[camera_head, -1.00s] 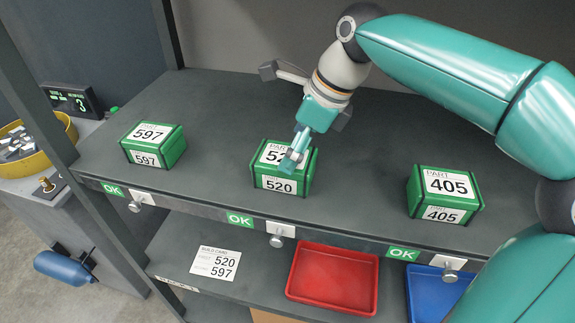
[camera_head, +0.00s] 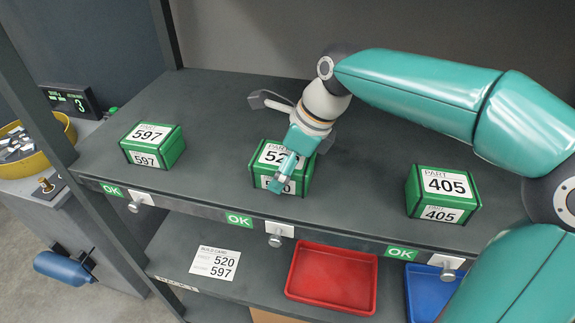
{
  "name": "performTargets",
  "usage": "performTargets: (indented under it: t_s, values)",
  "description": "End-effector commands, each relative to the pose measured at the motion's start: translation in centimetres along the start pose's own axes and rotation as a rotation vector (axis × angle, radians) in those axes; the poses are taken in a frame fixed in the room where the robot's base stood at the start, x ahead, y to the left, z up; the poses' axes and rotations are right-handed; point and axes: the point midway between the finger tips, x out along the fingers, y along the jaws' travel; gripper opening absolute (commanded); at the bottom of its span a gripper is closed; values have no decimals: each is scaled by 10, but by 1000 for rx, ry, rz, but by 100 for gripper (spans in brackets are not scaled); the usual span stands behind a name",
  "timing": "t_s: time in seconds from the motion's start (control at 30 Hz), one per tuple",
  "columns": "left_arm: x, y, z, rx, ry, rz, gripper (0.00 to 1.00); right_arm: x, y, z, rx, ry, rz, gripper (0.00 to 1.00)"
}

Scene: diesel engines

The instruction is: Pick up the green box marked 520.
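The green box marked 520 (camera_head: 268,157) stands on the upper shelf, in the middle of the row. My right gripper (camera_head: 278,184) comes in from the right and overlaps the box in the picture. Its teal finger end is in front of the box's front label and hides part of the number. I cannot tell whether the finger touches the box, or whether the gripper is open or shut. The box sits on the shelf. My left gripper is not in view.
Green boxes marked 597 (camera_head: 152,146) and 405 (camera_head: 442,195) stand left and right on the same shelf (camera_head: 210,115). Below are a build card (camera_head: 215,262) reading 520 and 597, a red tray (camera_head: 332,278) and a blue tray (camera_head: 428,290). A grey post (camera_head: 50,110) stands at left.

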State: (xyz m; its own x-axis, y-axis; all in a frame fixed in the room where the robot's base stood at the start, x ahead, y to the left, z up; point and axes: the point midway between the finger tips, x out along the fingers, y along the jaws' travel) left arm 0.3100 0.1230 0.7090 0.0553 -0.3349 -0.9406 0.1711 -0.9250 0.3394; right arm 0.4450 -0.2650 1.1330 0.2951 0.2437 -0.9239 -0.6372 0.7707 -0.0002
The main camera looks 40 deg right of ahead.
Motion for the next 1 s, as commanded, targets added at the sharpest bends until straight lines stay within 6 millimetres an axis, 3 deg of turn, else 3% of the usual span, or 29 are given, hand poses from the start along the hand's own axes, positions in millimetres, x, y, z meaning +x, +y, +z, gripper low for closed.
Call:
performTargets:
  t_s: [0.5, 0.93, 1.0]
  values:
    - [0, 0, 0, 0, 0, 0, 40, 3, 0, -1, 0, 0, 1, 98]
    - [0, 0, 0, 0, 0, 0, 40, 3, 0, -2, 1, 0, 0, 27]
    - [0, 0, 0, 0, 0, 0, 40, 2, 0, -1, 1, -2, -2, 24]
